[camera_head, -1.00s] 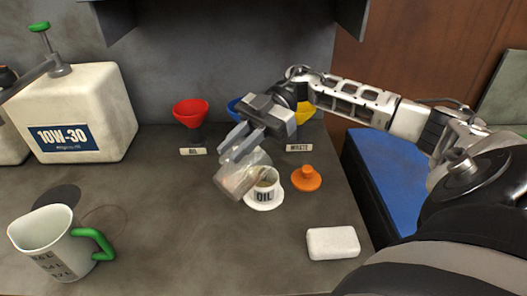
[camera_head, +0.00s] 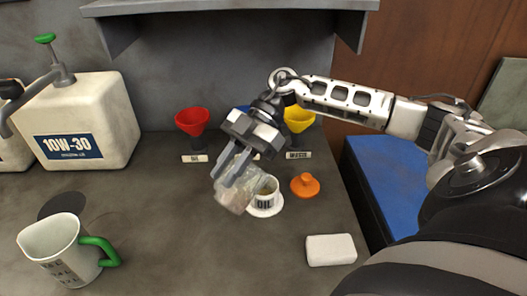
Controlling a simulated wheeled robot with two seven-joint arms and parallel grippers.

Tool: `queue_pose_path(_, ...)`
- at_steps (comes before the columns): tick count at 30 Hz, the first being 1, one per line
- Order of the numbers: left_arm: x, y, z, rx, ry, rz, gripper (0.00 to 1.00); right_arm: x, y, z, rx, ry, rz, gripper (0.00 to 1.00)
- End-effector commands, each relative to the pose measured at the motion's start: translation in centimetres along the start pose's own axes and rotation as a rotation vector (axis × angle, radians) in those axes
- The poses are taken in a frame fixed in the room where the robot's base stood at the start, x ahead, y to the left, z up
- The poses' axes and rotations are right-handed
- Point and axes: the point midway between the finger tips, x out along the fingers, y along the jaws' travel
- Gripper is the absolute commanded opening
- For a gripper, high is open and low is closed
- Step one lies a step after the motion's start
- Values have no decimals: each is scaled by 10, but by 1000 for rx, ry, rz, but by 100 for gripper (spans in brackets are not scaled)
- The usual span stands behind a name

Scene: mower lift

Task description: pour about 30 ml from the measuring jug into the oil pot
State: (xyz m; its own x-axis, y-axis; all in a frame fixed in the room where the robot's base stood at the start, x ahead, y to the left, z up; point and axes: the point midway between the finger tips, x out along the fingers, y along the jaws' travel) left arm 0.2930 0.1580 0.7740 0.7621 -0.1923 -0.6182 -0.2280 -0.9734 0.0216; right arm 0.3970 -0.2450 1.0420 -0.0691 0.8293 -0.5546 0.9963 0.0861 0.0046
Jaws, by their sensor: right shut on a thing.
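My right gripper (camera_head: 227,176) is shut on a clear vessel (camera_head: 236,194), which looks like the measuring jug. The vessel is tilted, with its mouth to the right beside and slightly over the oil pot's left rim. Something pinkish shows at its lower left end; the liquid level is unclear. No falling stream can be made out. My left gripper is out of view.
An orange knobbed lid (camera_head: 305,186) lies right of the pot, with a white block (camera_head: 331,249) nearer. A jug with a green handle (camera_head: 66,250) stands front left, a 10W-30 canister (camera_head: 82,120) behind it. Red (camera_head: 192,121) and yellow (camera_head: 299,119) funnels stand at the back.

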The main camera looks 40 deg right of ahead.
Motion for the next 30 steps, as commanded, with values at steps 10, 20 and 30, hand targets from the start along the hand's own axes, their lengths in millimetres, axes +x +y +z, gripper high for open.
queue_pose_path(10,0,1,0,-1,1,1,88,0,0,0,-1,4,1,0)
queue_pose_path(20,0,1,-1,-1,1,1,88,-1,0,0,0,4,0,0)
queue_pose_path(30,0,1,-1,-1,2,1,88,12,0,0,-6,-120,-1,0)
